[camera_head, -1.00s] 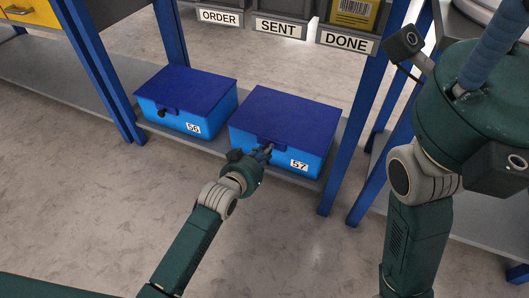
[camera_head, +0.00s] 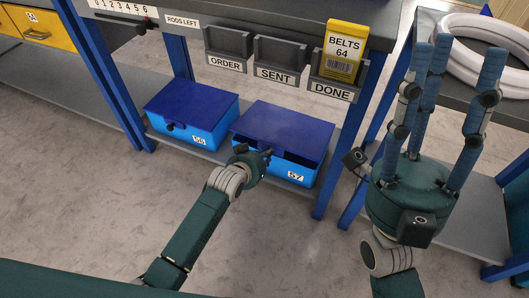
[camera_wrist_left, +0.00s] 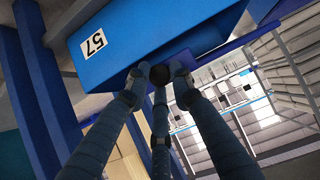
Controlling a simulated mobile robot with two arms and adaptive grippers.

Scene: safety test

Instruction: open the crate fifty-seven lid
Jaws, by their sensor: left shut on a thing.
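Crate 57 is a light-blue box (camera_head: 278,170) with a dark-blue lid (camera_head: 285,130) on the low shelf in the head view. The lid's front edge is slightly raised, with a dark gap under it. My left gripper (camera_head: 266,156) is at the crate's front and shut on the lid's front tab, which its fingers mostly hide. In the left wrist view the fingers (camera_wrist_left: 160,75) meet at a dark piece beside the crate's blue front (camera_wrist_left: 130,45) with its 57 label. My right gripper (camera_head: 450,50) is open and empty, fingers up, at the right.
Closed crate 56 (camera_head: 190,106) stands just left of crate 57 on the shelf (camera_head: 215,155). Above are the workbench and ORDER, SENT and DONE bins; a yellow BELTS box (camera_head: 343,50) is in DONE. A blue table leg (camera_head: 335,170) stands right of crate 57.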

